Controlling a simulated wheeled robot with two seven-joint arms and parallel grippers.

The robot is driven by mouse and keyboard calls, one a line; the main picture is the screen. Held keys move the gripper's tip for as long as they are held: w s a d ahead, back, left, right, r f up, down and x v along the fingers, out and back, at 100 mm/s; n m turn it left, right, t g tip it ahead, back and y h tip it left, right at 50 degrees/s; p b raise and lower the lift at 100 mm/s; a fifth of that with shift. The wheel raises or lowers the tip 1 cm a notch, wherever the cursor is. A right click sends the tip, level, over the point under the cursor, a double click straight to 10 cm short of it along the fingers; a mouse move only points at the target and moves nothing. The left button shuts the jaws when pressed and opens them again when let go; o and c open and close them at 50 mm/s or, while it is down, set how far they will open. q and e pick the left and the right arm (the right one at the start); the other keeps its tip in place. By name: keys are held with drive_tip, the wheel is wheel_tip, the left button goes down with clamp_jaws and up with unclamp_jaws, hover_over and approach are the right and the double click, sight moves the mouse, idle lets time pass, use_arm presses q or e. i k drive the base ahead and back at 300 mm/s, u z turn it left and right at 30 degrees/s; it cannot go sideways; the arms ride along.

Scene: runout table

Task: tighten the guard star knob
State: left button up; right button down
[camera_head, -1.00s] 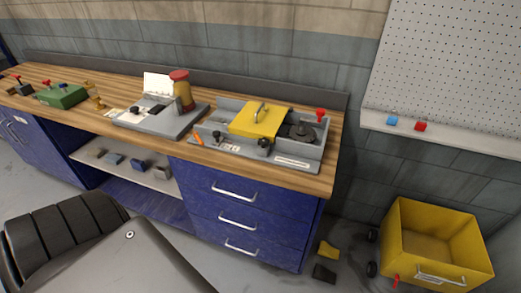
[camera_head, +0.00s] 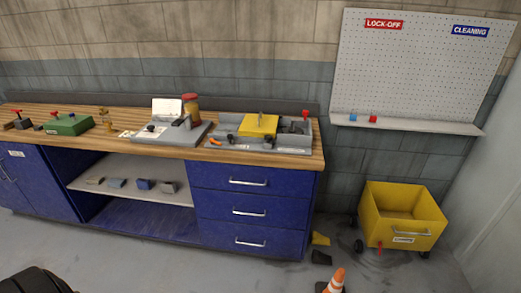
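A grey machine (camera_head: 228,144) with a yellow guard (camera_head: 258,125) stands on the wooden bench top, right of the middle. A handle shows on top of the guard. Small dark knobs show along the machine's front, but they are too small to tell which is the guard star knob or how tight it is. A dark round part (camera_head: 298,128) and a red knob (camera_head: 305,114) are at the machine's right end. Neither of my grippers is in view.
On the bench (camera_head: 313,160) are a second grey machine (camera_head: 170,134), a green box (camera_head: 70,125) and small fixtures. Blue drawers (camera_head: 245,198) are below. A yellow cart (camera_head: 375,229) and a traffic cone (camera_head: 336,280) stand right. Floor in front is partly clear.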

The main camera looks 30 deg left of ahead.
sight(268, 138)
drive_tip(key=z, duration=0.35)
drive_tip(key=i, duration=0.4)
drive_tip(key=z, duration=0.6)
drive_tip(key=i, duration=0.95)
drive_tip(key=u, duration=0.15)
